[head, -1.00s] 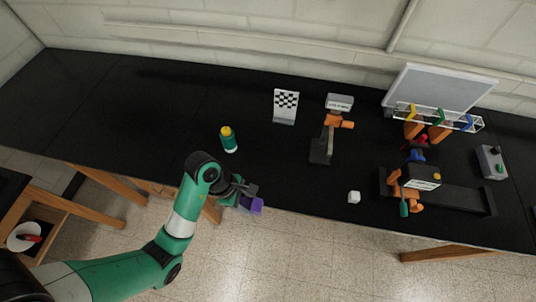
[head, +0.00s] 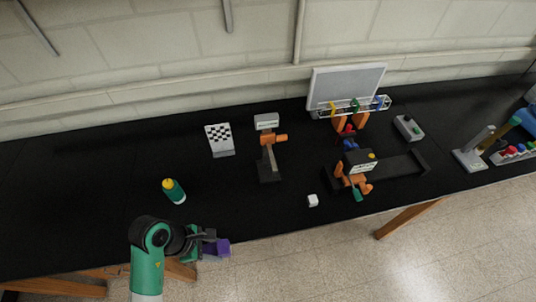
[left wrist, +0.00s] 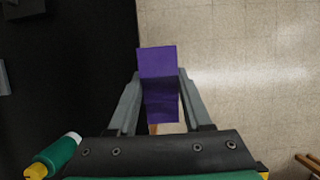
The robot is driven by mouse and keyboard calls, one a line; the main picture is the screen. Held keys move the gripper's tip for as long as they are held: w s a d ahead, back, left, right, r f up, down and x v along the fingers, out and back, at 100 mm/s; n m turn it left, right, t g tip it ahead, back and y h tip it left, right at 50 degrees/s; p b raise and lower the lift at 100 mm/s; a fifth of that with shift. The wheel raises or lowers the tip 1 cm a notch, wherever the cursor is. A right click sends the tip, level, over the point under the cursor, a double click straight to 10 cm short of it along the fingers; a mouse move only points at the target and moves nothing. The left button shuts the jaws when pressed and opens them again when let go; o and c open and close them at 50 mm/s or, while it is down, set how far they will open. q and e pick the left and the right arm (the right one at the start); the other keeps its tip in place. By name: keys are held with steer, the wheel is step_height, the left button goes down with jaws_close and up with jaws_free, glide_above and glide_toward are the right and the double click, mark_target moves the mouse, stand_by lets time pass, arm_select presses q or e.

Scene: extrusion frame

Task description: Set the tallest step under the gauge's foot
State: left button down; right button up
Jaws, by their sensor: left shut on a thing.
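My left gripper (head: 207,240) is shut on a purple block (head: 222,246) at the bench's front edge, lower left of centre in the head view. In the left wrist view the purple block (left wrist: 158,62) sits between both fingers, with a lighter upper face and a darker lower one. A gauge with a white display head (head: 266,121) and orange part stands upright on a dark base (head: 269,172), behind and right of the gripper. A second display unit (head: 362,163) with orange parts sits on a black rail farther right. I cannot tell which one the task means. My right gripper is out of view.
A small white cube (head: 313,200) lies near the front edge. A tool rack (head: 350,106) and grey button box (head: 408,127) are at the right. Bench between bottle and gauge is clear.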

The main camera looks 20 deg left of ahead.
mark_target(215, 248)
arm_select(q)
steer(key=shift+r, duration=0.1)
step_height(215, 248, up, 11)
steer(key=p, duration=1.1)
steer(key=shift+r+p, duration=0.2)
steer(key=shift+p, duration=0.1)
